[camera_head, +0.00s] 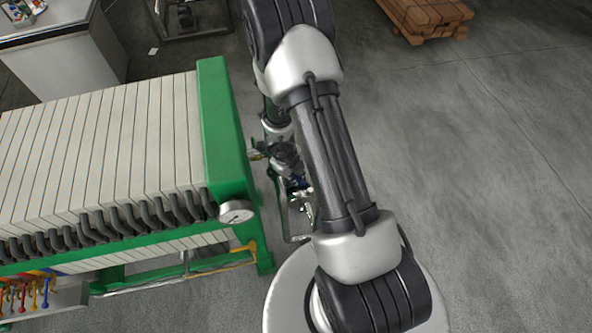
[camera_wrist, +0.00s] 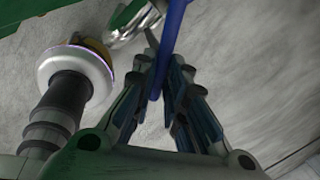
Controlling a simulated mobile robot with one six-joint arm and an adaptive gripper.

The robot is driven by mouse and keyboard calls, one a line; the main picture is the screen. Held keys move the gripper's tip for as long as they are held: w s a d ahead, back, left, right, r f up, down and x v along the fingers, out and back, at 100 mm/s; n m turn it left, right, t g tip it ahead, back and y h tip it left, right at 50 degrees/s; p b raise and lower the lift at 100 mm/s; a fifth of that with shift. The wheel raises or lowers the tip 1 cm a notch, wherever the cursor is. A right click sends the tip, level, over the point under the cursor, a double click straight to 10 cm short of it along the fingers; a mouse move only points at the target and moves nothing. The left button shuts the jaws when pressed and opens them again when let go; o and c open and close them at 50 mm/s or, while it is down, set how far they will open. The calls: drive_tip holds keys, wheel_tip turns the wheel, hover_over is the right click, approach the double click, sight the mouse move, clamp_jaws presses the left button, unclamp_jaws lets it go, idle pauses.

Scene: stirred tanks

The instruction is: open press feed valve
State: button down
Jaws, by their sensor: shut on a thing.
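The blue valve handle (camera_wrist: 174,32) is a long narrow bar that comes down from the top of the wrist view. My gripper (camera_wrist: 160,88) is shut on it, with a dark ribbed finger on each side and the bar's lower end between them. A shiny metal pipe part (camera_wrist: 132,27) lies just left of the handle. In the head view my arm hides most of the valve and the gripper. The green-framed filter press (camera_head: 226,130) with pale plates stands just left of them.
A round gauge (camera_head: 236,211) sits on the press's near right corner. A grey cabinet (camera_head: 62,62) stands at the back left. The concrete floor right of my arm is clear.

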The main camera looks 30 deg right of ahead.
drive_tip(key=shift+s+a+m+g+p, duration=0.1)
drive_tip(key=shift+a+m+g+p, duration=0.3)
drive_tip(key=shift+a+m+p, duration=1.05)
drive_tip(key=shift+d, duration=0.2)
drive_tip(key=c, duration=1.6)
unclamp_jaws()
wheel_tip(320, 180, up, 12)
drive_tip(key=a, duration=0.2)
drive_tip(key=shift+a, duration=0.15)
drive_tip(key=shift+f, duration=0.1)
